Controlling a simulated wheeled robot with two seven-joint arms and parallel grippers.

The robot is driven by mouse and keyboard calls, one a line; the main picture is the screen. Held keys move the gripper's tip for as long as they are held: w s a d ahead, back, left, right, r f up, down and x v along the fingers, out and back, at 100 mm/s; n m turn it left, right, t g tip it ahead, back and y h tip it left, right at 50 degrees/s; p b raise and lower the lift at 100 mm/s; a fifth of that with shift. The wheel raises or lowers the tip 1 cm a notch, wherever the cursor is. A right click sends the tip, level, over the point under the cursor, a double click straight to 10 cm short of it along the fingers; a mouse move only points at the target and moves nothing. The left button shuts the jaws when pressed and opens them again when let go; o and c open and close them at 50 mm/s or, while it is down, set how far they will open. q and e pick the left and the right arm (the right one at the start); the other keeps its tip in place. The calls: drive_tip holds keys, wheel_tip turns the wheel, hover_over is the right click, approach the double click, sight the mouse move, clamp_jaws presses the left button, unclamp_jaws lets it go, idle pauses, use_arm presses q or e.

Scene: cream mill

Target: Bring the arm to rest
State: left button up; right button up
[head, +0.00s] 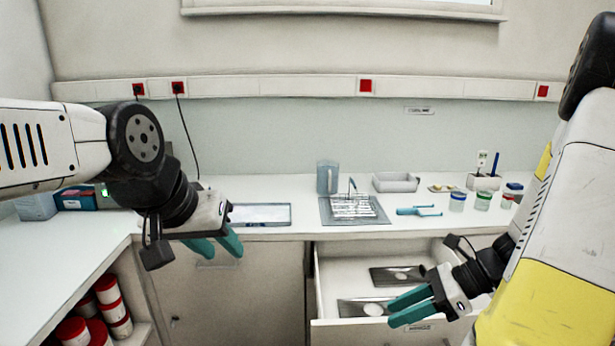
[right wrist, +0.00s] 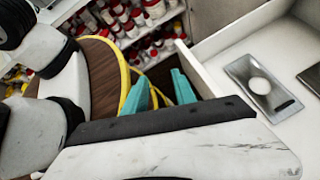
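My left gripper (head: 219,248) hangs in front of the counter's front edge, left of the open drawer, with its teal fingers apart and nothing between them. My left arm reaches in from the left above the counter. My right gripper (head: 408,308) is over the front part of the open drawer (head: 340,258), its fingers pointing left. In the right wrist view its teal fingers (right wrist: 158,92) stand apart with nothing between them, beside the drawer's wall.
The drawer holds flat metal plates (head: 398,275) with pale round spots. On the counter stand a jug (head: 327,177), a wire rack on a grey mat (head: 352,207), a grey tray (head: 396,182) and lidded jars (head: 483,200). Red-lidded tubs (head: 107,289) fill a shelf at lower left.

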drive_tip(key=s+a+r+n+t+h, duration=0.2)
drive_tip(key=r+n+h, duration=0.2)
drive_tip(key=r+n, duration=0.5)
drive_tip(key=s+a+r+n+t+h, duration=0.1)
drive_tip(key=r+n+h, duration=0.3)
drive_tip(key=r+n, duration=0.5)
drive_tip(key=a+n+t, duration=0.1)
drive_tip(key=n, duration=0.3)
drive_tip(key=shift+s+a+n+t, duration=0.3)
drive_tip(key=shift+s+a+t, duration=0.05)
drive_tip(key=shift+t, duration=0.05)
